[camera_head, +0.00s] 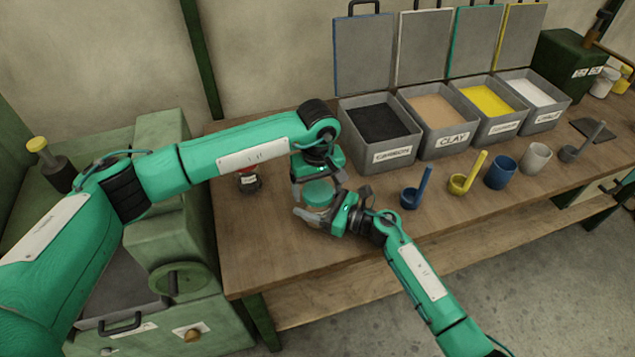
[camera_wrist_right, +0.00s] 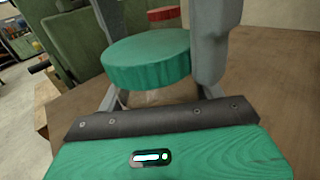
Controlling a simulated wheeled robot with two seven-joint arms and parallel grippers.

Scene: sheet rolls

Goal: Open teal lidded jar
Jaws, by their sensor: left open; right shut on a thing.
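The jar with the teal lid (camera_head: 318,193) stands on the wooden table between my two grippers. In the right wrist view the teal lid (camera_wrist_right: 147,58) sits on top of the jar, and the clear body below it is mostly hidden. My right gripper (camera_head: 315,214) is shut on the jar, with its fingers on both sides below the lid. My left gripper (camera_head: 318,184) is open just above the lid, its fingers pointing down around it; I cannot tell whether they touch it.
A red-lidded jar (camera_head: 248,180) stands left of the teal one. Open grey bins of dark powder (camera_head: 345,120), clay (camera_head: 432,148), yellow and white powder line the back. Scoops (camera_head: 410,197) and cups (camera_head: 502,172) stand to the right. A green machine (camera_head: 178,280) is at the left.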

